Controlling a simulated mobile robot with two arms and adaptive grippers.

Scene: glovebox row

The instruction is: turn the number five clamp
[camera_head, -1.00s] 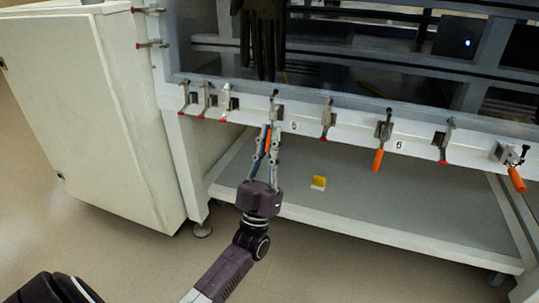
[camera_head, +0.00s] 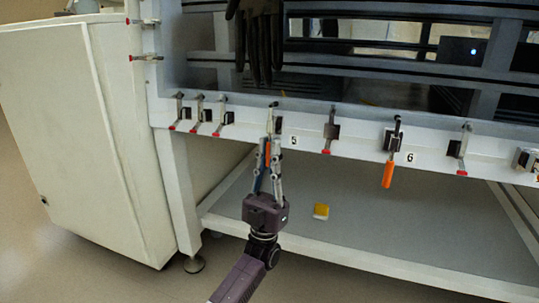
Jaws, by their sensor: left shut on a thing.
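The number five clamp (camera_head: 273,119) is on the white front rail, just left of the label "5" (camera_head: 293,140). Its orange handle (camera_head: 267,153) hangs down between the fingers of my left gripper (camera_head: 268,150). The left gripper reaches up from below and is shut on this handle; the fingers hide part of the clamp. My right gripper is not in view.
A clamp with an orange handle (camera_head: 388,173) hangs left of the label "6" (camera_head: 409,157). Red-tipped clamps (camera_head: 330,133) line the rail. A black glove (camera_head: 258,40) hangs above. A yellow block (camera_head: 321,211) lies on the grey lower shelf (camera_head: 400,222). A white cabinet (camera_head: 85,140) stands at left.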

